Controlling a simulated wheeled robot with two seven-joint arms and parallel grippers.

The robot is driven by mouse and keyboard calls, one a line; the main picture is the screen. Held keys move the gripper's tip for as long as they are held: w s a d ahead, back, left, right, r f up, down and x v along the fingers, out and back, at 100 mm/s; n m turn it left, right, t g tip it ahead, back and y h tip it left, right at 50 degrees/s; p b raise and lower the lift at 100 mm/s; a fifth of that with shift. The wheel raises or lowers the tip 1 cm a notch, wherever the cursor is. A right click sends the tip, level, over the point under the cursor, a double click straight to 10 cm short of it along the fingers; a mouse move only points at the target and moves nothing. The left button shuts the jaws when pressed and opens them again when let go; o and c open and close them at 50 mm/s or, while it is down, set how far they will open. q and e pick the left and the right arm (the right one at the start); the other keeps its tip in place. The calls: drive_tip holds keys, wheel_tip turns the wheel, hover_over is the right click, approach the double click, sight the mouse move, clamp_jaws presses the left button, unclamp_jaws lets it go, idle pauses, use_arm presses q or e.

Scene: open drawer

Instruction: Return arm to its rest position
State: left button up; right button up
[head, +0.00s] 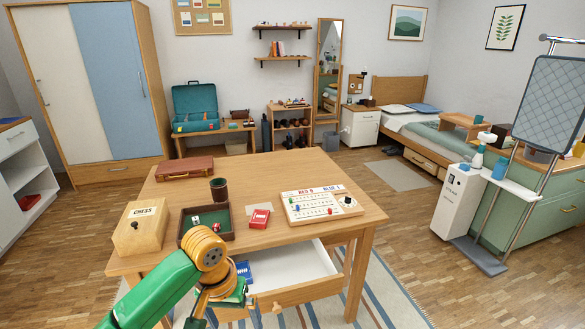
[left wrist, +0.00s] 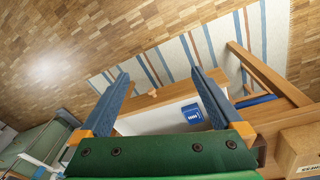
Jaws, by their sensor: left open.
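My left arm (head: 165,285), green with an orange joint, reaches in from the bottom left in the head view, in front of the table's near edge and the open drawer (head: 312,262). Its wrist is bent downward and the fingertips are hard to make out there. In the left wrist view my left gripper (left wrist: 157,57) is open, its two blue fingers wide apart with nothing between them. The drawer shows beyond the fingers, with its front and round knob (left wrist: 153,91). A blue box (left wrist: 193,113) lies inside the drawer. My right gripper is in neither view.
The wooden table (head: 262,175) holds a chess box (head: 141,228), a dice tray (head: 206,236), a brown cup (head: 219,189), a red card box (head: 259,219), a scoreboard (head: 321,206) and a brown case (head: 184,168). A striped rug (head: 385,290) lies below.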

use_arm(q)
wheel_tip(320, 180, down, 13)
drive_tip(key=w+n+t+h, duration=0.1)
drive_tip(key=w, duration=0.1)
drive_tip(key=s+a+f, duration=0.2)
drive_tip(key=s+f, duration=0.2)
drive_tip(key=f, duration=0.3)
drive_tip(key=s+a+f, duration=0.2)
drive_tip(key=s+f, duration=0.2)
drive_tip(key=f, duration=0.3)
drive_tip(key=s+a+f+m, duration=0.1)
drive_tip(key=s+f, duration=0.2)
drive_tip(key=s, duration=0.5)
drive_tip(key=s+a+f+y, duration=0.1)
drive_tip(key=s+f, duration=0.3)
drive_tip(key=s, duration=0.5)
drive_tip(key=s+a+f+m+y+p, duration=0.1)
drive_tip(key=s+f, duration=0.2)
drive_tip(key=s, duration=0.6)
drive_tip(key=shift+s+a+f+m+g, duration=0.25)
drive_tip(key=shift+a+f+m+g, duration=0.05)
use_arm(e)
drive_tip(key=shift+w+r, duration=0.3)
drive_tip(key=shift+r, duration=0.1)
